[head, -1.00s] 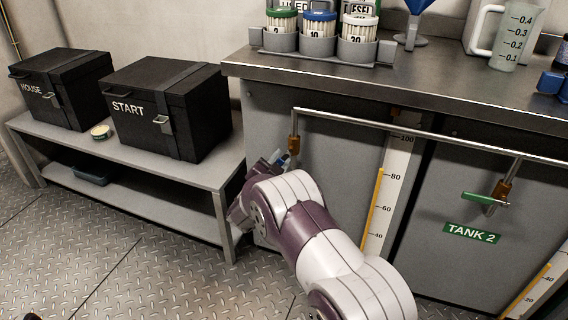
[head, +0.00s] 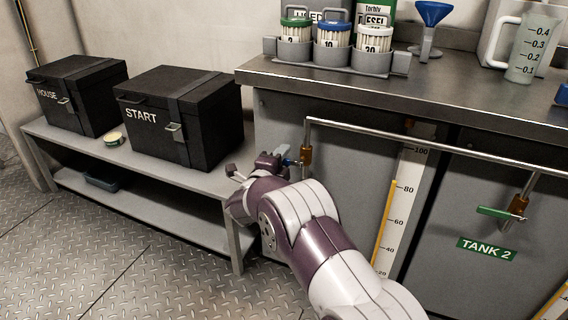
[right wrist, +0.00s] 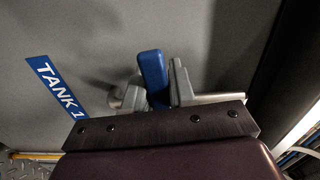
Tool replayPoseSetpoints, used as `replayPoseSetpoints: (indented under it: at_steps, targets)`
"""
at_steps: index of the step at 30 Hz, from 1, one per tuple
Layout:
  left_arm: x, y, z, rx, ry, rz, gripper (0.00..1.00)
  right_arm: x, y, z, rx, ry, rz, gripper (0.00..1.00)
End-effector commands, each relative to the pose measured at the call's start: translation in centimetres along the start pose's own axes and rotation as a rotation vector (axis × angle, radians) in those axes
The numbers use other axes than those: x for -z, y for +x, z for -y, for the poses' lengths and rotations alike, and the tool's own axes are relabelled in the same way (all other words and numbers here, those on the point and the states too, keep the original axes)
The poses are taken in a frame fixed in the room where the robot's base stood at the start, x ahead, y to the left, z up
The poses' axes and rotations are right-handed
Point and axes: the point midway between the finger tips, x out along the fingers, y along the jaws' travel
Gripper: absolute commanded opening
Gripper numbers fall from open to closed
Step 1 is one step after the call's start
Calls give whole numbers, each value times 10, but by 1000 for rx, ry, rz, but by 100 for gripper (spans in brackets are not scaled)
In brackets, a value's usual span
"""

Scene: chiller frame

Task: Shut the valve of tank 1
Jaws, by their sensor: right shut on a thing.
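The valve of tank 1 is a brass fitting (head: 305,155) at the left end of the metal pipe, with a blue lever handle (head: 287,163) on its left side. My right gripper (head: 281,161) is at this handle, partly hidden by its own arm. In the right wrist view the blue handle (right wrist: 152,72) stands between the two grey fingers (right wrist: 155,88), which are closed on it. The blue TANK 1 label (right wrist: 55,87) shows to the left there. My left gripper is in neither view.
The tank 2 valve has a green handle (head: 495,212) above its label (head: 487,249). A low bench (head: 190,184) with black boxes START (head: 180,120) and HOUSE (head: 75,98) stands left of my arm. The steel counter (head: 400,92) overhangs the valves.

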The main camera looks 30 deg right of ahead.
Motion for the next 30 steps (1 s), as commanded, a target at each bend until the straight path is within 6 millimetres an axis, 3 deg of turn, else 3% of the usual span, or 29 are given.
replayPoseSetpoints:
  at_steps: [11,26,27,29,30]
  targets:
    - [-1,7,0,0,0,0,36,0,0,7,-1,142,1,0]
    - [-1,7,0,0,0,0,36,1,0,12,5,166,0,0]
    - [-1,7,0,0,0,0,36,1,0,12,6,166,0,29]
    - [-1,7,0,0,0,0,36,1,0,12,6,165,0,46]
    - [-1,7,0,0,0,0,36,1,0,12,5,164,0,46]
